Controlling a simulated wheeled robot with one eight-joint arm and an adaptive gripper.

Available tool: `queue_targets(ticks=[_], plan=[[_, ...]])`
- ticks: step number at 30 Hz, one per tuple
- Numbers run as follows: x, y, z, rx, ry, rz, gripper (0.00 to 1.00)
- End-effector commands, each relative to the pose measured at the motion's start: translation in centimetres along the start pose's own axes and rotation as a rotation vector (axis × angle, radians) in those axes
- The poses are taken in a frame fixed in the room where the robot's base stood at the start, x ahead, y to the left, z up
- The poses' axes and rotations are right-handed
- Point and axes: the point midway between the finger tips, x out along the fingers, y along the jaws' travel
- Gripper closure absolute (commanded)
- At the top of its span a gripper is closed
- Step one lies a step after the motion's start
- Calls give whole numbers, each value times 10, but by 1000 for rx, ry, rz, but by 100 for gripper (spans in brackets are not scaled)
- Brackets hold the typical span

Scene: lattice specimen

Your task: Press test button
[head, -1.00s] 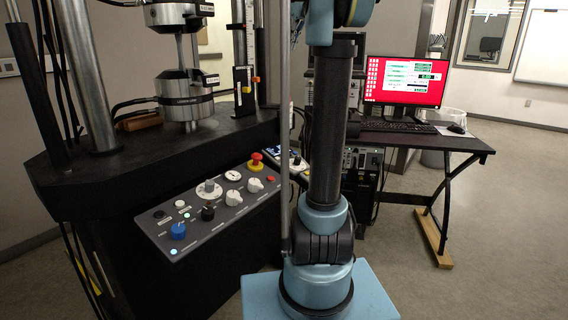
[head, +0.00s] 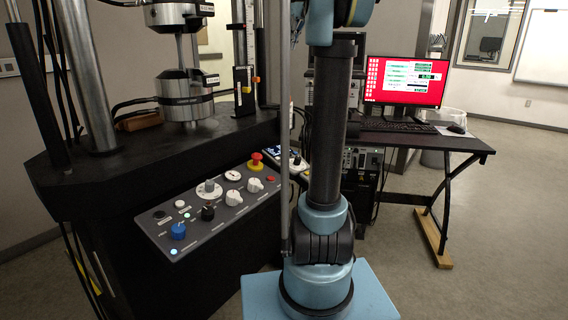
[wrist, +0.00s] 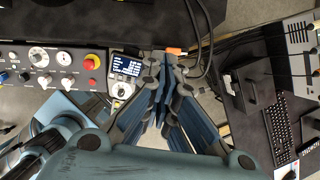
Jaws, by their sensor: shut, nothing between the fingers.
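The sloped control panel (head: 207,229) carries several knobs and buttons, among them a blue knob (head: 178,231), a white button (head: 180,205) and a red mushroom button (head: 256,160) on a yellow base. Its labels are too small to read, so I cannot tell which is the test button. A small handset with a lit screen (wrist: 126,66) and a pale knob (wrist: 122,90) lies beside the panel, partly hidden by my arm in the head view. My gripper (wrist: 165,62) is shut and empty, its tips just right of the handset in the wrist view. The head view does not show it.
The test machine (head: 185,90) with its grips and columns stands at left. A desk (head: 430,142) with a red-screened monitor (head: 407,82) and keyboard is at right. Cables (wrist: 200,45) run near my fingertips.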

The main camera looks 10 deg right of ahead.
Motion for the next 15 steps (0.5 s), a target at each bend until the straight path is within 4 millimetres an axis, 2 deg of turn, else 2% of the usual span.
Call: queue_targets(ticks=[8, 11, 15], plan=[[1, 2, -2, -16, 2, 0, 100], [8, 11, -12, -86, 9, -2, 100], [27, 37, -42, -300, 31, -3, 100]])
